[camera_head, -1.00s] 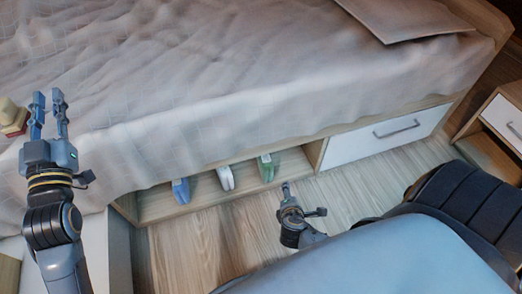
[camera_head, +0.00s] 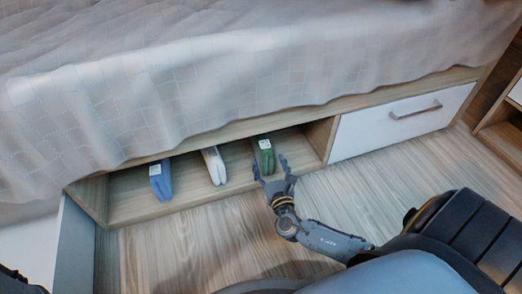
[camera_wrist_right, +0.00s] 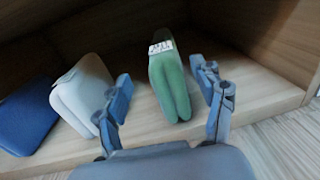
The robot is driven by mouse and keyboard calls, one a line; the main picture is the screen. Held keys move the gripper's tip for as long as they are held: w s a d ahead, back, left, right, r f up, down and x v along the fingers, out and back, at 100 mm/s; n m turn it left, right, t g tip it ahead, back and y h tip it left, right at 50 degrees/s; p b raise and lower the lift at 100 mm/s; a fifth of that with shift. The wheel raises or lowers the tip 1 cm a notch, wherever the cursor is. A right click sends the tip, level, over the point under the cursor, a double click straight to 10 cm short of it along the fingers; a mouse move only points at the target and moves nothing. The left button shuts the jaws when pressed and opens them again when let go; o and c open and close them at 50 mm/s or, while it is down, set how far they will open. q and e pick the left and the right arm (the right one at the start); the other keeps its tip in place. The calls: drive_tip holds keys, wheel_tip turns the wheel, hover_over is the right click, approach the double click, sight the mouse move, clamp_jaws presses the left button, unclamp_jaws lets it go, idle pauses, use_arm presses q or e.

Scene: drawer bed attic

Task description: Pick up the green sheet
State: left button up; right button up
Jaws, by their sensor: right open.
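The green sheet (camera_head: 264,155) is a folded bundle with a white label, standing in the open compartment under the bed. In the right wrist view the green sheet (camera_wrist_right: 172,88) stands between the two spread fingers, with its rounded front edge toward me. My right gripper (camera_head: 270,169) is open at the compartment's front. My left gripper is out of view.
A white folded sheet (camera_head: 214,166) and a blue one (camera_head: 160,180) stand left of the green one. The compartment has a wooden floor (camera_head: 132,197) and a side wall (camera_head: 318,138). A white drawer (camera_head: 400,122) is shut at right. The wooden floor in front is clear.

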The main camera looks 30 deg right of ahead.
sight(263, 141)
drive_tip(key=b+x, duration=0.1)
drive_tip(key=x, duration=0.3)
drive_tip(key=shift+w+d+b, duration=0.2)
drive_tip(key=shift+w+b, duration=0.1)
drive_tip(key=shift+b, duration=0.05)
drive_tip(key=b+x, duration=0.3)
drive_tip(key=x, duration=0.2)
drive_tip(key=shift+d+f+b, duration=0.1)
drive_tip(key=shift+d+b, duration=0.15)
drive_tip(key=shift+b, duration=0.15)
clamp_jaws()
